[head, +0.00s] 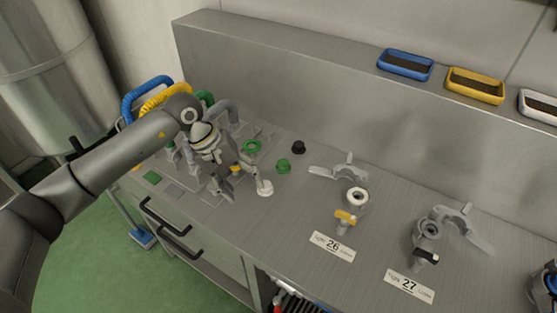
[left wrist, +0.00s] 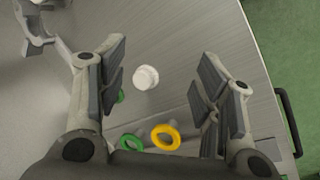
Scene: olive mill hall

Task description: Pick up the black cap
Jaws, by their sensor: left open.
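The black cap (head: 298,147) stands on the steel worktop near the foot of the raised back ledge in the head view. I do not make it out in the left wrist view. My left gripper (head: 245,188) is open and empty, pointing down over the worktop, to the left of and nearer than the black cap. A white cap (head: 266,187) is beside its right finger; in the left wrist view the white cap (left wrist: 146,77) shows between the open fingers. A green cap (head: 283,166) stands between the white and black caps. My right gripper is not in view.
A green ring (head: 252,146) lies behind my gripper; a yellow ring (left wrist: 166,137) shows in the wrist view. Valve fittings stand at right by labels 26 (head: 332,247) and 27 (head: 409,286). Blue (head: 405,64) and yellow (head: 475,86) trays sit on the ledge. Hoses stand at left.

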